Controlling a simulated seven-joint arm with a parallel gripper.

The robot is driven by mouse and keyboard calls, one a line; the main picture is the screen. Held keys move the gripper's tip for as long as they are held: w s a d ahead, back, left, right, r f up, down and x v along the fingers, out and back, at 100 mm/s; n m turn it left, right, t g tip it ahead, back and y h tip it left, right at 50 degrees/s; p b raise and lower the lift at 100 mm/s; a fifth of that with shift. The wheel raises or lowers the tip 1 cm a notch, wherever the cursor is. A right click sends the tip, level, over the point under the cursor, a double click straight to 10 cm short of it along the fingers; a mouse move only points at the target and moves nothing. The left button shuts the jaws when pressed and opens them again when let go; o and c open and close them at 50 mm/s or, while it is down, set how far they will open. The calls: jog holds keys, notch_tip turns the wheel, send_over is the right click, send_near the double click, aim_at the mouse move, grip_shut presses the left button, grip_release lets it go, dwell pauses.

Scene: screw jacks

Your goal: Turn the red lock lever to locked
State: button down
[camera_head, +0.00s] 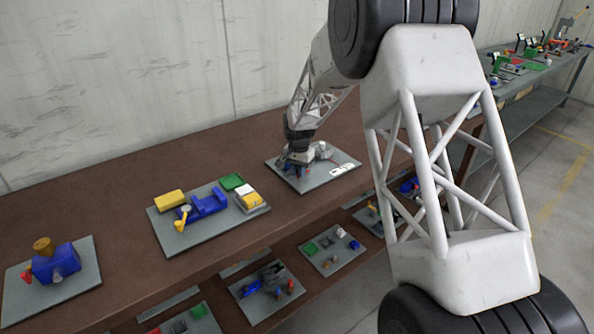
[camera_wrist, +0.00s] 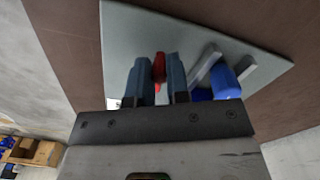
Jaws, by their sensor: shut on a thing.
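The red lock lever (camera_wrist: 159,68) shows in the wrist view between the two fingers of my gripper (camera_wrist: 158,78). My gripper is shut on it, and the fingers hide part of it. In the head view my gripper (camera_head: 296,158) is low over a grey plate (camera_head: 315,182) on the brown bench, and the lever cannot be made out there. The grey plate fills the upper middle of the wrist view (camera_wrist: 126,40). A blue part (camera_wrist: 222,82) with grey bars beside it stands on the plate, right of the fingers. The lever's exact angle is hard to tell.
On the bench, left of my gripper, a plate (camera_head: 176,240) bears a blue vise-like part, yellow blocks and a green tray. Another plate (camera_head: 86,285) at far left bears a blue block (camera_head: 57,263). A lower shelf holds more plates. Bare bench lies between plates.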

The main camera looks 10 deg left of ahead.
jog(key=n, duration=0.1)
jog(key=d+n, duration=0.1)
jog(key=shift+s+d+n, duration=0.1)
jog(key=shift+s+n, duration=0.2)
jog(key=shift+n, duration=0.1)
jog(key=d+n, duration=0.1)
jog(key=n, duration=0.2)
jog(key=shift+s+d+n, duration=0.1)
jog(key=shift+d+n, duration=0.2)
jog(key=shift+d, duration=0.05)
jog(key=d+n, duration=0.1)
jog(key=n, duration=0.1)
jog(key=shift+d+n, duration=0.15)
jog(key=shift+n, duration=0.15)
jog(key=shift+w+d+r+n, duration=0.15)
jog(key=shift+d+n, duration=0.15)
jog(key=shift+n, duration=0.35)
jog(key=shift+w+d+f+n, duration=0.1)
jog(key=shift+d+n, duration=0.15)
jog(key=shift+n, duration=0.4)
jog(key=c, duration=1.1)
grip_release()
